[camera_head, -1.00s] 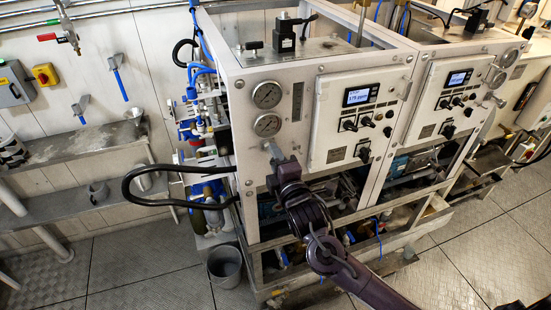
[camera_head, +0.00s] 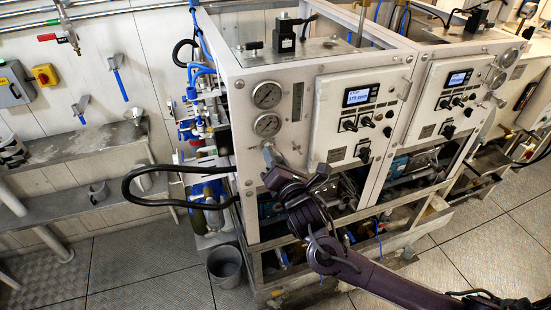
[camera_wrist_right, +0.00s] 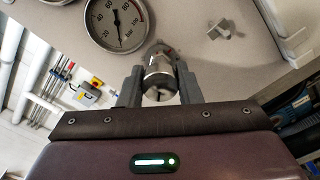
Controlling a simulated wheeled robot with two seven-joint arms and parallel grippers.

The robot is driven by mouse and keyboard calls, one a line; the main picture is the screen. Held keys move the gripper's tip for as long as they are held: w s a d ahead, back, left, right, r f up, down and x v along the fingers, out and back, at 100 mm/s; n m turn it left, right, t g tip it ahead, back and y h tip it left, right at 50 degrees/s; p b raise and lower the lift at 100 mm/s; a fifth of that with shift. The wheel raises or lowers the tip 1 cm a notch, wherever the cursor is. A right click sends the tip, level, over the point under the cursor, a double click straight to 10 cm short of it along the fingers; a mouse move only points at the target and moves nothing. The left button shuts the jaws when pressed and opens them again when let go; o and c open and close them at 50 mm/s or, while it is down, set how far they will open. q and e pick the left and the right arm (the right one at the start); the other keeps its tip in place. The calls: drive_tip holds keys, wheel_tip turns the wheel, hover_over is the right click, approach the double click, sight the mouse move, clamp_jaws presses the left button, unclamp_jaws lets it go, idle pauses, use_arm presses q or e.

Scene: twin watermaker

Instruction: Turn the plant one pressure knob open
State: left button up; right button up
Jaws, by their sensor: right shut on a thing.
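The pressure knob (camera_wrist_right: 158,72) is a metallic, rounded piece on the pale panel, below a round gauge. My right gripper (camera_wrist_right: 159,87) is shut on it, with one grey finger on each side. In the head view my right gripper (camera_head: 269,154) reaches the front panel of the nearer white unit (camera_head: 230,110), just under its two gauges. My gripper and wrist hide most of the knob there. My left gripper is not in view.
Two gauges (camera_head: 267,94) and a control box with a lit display (camera_head: 361,95) sit on the nearer unit. A second similar unit (camera_head: 433,95) stands to its right. A black hose (camera_head: 127,190) loops out at left. A grey bucket (camera_head: 224,266) stands on the floor.

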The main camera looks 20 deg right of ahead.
drive_tip(key=shift+n, duration=0.6)
drive_tip(key=shift+f, duration=0.1)
drive_tip(key=o, duration=1)
drive_tip(key=shift+s, duration=0.1)
drive_tip(key=s+b, duration=0.3)
drive_tip(key=s, duration=0.4)
drive_tip(key=shift+s+d, duration=0.15)
drive_tip(key=shift+s, duration=0.2)
